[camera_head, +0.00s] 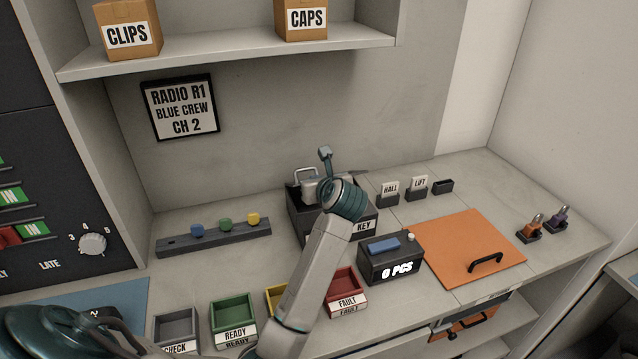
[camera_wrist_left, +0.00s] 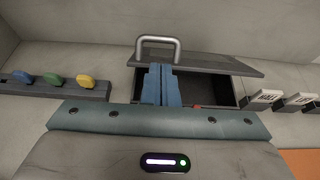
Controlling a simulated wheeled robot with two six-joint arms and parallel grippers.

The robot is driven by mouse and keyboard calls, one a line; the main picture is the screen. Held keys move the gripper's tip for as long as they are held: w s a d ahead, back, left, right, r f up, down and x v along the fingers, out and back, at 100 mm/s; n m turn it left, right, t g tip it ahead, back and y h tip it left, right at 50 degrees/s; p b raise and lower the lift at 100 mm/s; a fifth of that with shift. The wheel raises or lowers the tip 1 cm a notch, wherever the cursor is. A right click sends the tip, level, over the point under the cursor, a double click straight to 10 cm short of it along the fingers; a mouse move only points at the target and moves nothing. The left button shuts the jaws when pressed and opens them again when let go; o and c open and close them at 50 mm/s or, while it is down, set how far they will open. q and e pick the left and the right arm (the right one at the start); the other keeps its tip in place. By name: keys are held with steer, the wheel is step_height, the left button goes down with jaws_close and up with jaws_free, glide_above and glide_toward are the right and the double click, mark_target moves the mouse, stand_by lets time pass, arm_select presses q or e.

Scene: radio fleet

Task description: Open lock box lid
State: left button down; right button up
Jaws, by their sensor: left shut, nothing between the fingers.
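The dark grey lock box (camera_head: 298,222) stands at the back of the counter with a KEY label on its front. In the left wrist view, its lid (camera_wrist_left: 215,66) is partly raised, with a silver loop handle (camera_wrist_left: 158,41) on it. The dark interior (camera_wrist_left: 215,90) shows below the lid, with a small red thing (camera_wrist_left: 197,105) inside. My left gripper (camera_wrist_left: 161,70) is shut and empty, its blue fingers at the lid's edge below the handle. I cannot tell whether they touch the lid. In the head view my arm hides part of the box. My right gripper is not in view.
A rack with blue, green and yellow knobs (camera_head: 215,239) lies left of the box. HALL (camera_head: 388,193) and LIFT (camera_head: 417,188) holders stand right. A counter device (camera_head: 392,262), an orange panel (camera_head: 470,245) and sorting trays (camera_head: 235,309) are in front.

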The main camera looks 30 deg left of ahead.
arm_select(q)
steer(key=b+x, duration=0.2)
steer(key=x, duration=0.4)
steer(key=shift+w+a+f, duration=0.15)
steer(key=shift+w+a, duration=0.05)
steer(key=shift+a, duration=0.05)
stand_by(0.5)
